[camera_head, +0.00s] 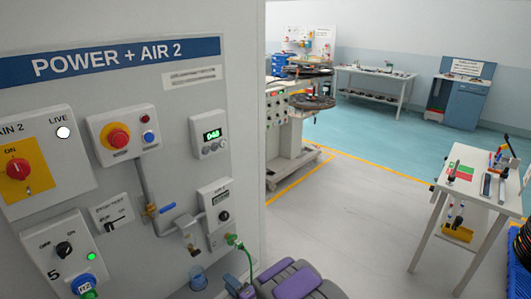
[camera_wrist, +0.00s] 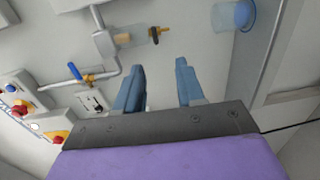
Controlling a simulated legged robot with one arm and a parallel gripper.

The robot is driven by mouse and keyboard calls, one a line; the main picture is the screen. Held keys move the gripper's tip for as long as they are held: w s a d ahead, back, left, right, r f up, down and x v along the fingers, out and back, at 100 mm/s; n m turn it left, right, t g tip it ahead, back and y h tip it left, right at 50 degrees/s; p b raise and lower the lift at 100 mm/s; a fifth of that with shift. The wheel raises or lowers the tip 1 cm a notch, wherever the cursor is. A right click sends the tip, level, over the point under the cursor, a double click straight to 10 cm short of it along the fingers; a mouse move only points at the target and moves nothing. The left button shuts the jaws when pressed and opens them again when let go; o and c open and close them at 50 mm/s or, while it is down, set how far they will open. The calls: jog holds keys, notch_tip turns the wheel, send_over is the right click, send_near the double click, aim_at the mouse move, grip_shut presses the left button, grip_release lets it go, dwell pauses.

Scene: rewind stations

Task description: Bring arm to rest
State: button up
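My gripper (camera_wrist: 160,66) shows in the wrist view with two blue-grey fingers apart and nothing between them. It is in front of the grey panel wall, close to pipes and fittings. In the head view my arm, purple and dark grey, is low in the middle, in front of the lower right of the POWER + AIR 2 panel (camera_head: 165,90). A green connector (camera_head: 232,240) with a green line is at the panel's lower right edge, just above my arm. My arm's lower part is cut off by the picture's edge.
The panel carries a red knob (camera_head: 18,169), a red emergency button (camera_head: 118,138), a green-lit display (camera_head: 212,134) and a blue-handled valve (camera_head: 160,210). A white table (camera_head: 465,210) with tools stands at right. A machine bench (camera_head: 290,140) is behind. Floor between them is clear.

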jog(key=w+d+r+m+h, duration=0.3)
jog(key=d+r+m+h, duration=0.25)
jog(key=d, duration=0.45)
jog(key=w+d+r+m+h, duration=0.3)
jog(key=d+r+m+h, duration=0.25)
jog(key=d, duration=0.55)
jog(key=s+d+r+m+g+h, duration=0.3)
jog(key=s+d+r+m, duration=0.1)
jog(key=s+d, duration=0.25)
jog(key=s+r+m+g, duration=0.3)
jog(key=s+r+m, duration=0.1)
jog(key=s, duration=0.9)
jog(key=s+r+m+g, duration=0.3)
jog(key=s+m+g, duration=0.1)
jog(key=s, duration=1)
jog(key=s+r+m+g+y, duration=0.1)
jog(key=s+r+m+g, duration=0.2)
jog(key=s, duration=1.1)
jog(key=shift+d+r+m, duration=0.25)
jog(key=shift+r+m, duration=0.6)
jog(key=shift+m, duration=0.05)
jog(key=shift+c, duration=0.4)
